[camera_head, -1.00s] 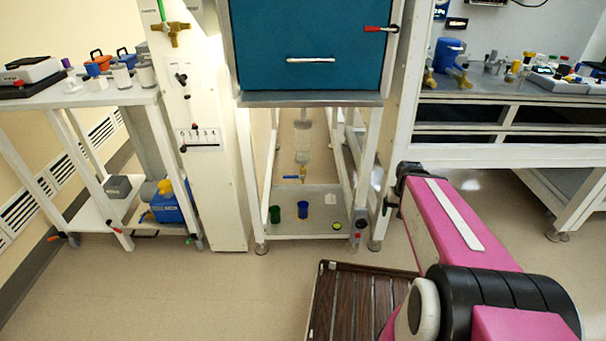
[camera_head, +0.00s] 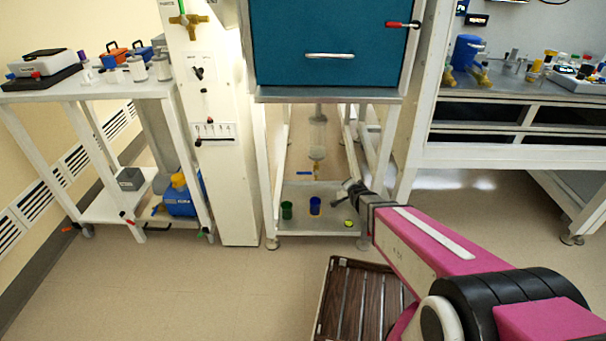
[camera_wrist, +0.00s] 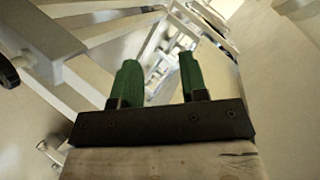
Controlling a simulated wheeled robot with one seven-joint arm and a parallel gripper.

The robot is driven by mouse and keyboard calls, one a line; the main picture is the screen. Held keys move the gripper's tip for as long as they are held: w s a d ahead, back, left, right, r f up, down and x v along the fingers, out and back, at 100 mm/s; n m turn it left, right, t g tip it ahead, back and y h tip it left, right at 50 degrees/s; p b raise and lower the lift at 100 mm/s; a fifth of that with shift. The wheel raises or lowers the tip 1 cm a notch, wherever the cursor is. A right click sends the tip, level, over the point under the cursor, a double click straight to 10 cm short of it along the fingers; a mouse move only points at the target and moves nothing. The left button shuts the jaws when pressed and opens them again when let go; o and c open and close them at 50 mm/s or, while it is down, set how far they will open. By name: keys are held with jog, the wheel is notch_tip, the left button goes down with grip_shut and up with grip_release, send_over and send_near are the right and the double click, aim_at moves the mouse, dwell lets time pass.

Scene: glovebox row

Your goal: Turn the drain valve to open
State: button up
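Below the teal glovebox (camera_head: 330,45), a clear cylinder (camera_head: 317,135) hangs over the lower shelf. The drain valve appears to be the small brass fitting (camera_head: 317,171) at its bottom, with a blue lever (camera_head: 304,173) pointing left, roughly level. My gripper (camera_head: 349,188) is at the right front of the stand, right of and slightly below the valve in the picture. In the wrist view my gripper's two green fingers (camera_wrist: 158,80) are spread apart with nothing between them. The valve cannot be made out in the wrist view.
A green cup (camera_head: 287,210) and a blue cup (camera_head: 315,206) stand on the lower shelf (camera_head: 325,190). White stand legs (camera_head: 269,170) flank the opening. A brown slatted platform (camera_head: 345,300) lies in front. The floor at left is clear.

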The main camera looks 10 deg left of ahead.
jog(key=a+f+m+t+y, duration=0.1)
jog(key=a+f+t+y, duration=0.15)
jog(key=a, duration=0.45)
jog(key=m+t+y, duration=0.2)
jog(key=y, duration=0.4)
send_near(303, 173)
jog(key=x, duration=1)
jog(key=shift+w+a+f, duration=0.1)
jog(key=shift+w+f, duration=0.15)
jog(key=shift+w, duration=0.05)
grip_shut()
